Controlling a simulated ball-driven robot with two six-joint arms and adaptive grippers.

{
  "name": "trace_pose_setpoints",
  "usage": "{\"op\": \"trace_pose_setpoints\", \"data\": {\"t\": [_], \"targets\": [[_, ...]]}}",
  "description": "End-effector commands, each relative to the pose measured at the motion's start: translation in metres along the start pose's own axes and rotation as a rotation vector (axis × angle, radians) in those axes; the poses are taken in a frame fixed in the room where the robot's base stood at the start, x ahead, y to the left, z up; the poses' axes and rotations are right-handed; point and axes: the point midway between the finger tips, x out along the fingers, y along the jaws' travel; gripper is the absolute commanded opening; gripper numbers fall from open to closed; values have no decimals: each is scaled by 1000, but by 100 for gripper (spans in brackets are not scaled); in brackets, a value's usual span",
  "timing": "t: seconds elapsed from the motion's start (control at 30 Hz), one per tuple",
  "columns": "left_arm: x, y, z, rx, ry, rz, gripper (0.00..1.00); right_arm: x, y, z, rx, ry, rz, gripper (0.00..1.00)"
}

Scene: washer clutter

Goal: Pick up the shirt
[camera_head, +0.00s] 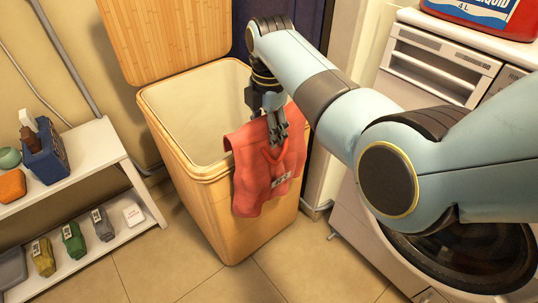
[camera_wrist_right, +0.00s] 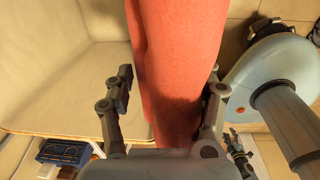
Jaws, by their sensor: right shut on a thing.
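The red shirt (camera_head: 262,172) hangs over the front right rim of the wooden laundry basket (camera_head: 230,225) in the head view. My right gripper (camera_head: 277,138) points down over that rim and is shut on the upper part of the shirt. In the right wrist view the shirt (camera_wrist_right: 178,60) runs up from between the two fingers of my right gripper (camera_wrist_right: 165,105). Part of the shirt is hidden behind the fingers. My left gripper is not visible in the head view.
The basket's wooden lid (camera_head: 165,38) stands open behind it. A white shelf (camera_head: 95,160) with boxes and small packages is at left. A washing machine (camera_head: 350,215) stands at right, with a red detergent bottle (camera_head: 490,15) on top. The tiled floor (camera_head: 215,278) in front is clear.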

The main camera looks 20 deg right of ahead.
Motion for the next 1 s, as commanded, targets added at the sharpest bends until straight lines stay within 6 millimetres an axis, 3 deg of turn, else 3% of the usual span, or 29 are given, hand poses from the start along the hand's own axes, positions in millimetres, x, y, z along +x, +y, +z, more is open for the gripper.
{"op": "trace_pose_setpoints", "data": {"t": [0.37,0.57,0.77,1.0], "targets": [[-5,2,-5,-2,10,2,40,-10,0,0,0,0,2,0],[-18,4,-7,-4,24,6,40,-43,2,0,0,-1,5,0],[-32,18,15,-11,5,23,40,-85,2,0,0,-2,5,0],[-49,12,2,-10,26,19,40,-127,0,0,0,-1,2,0]]}}
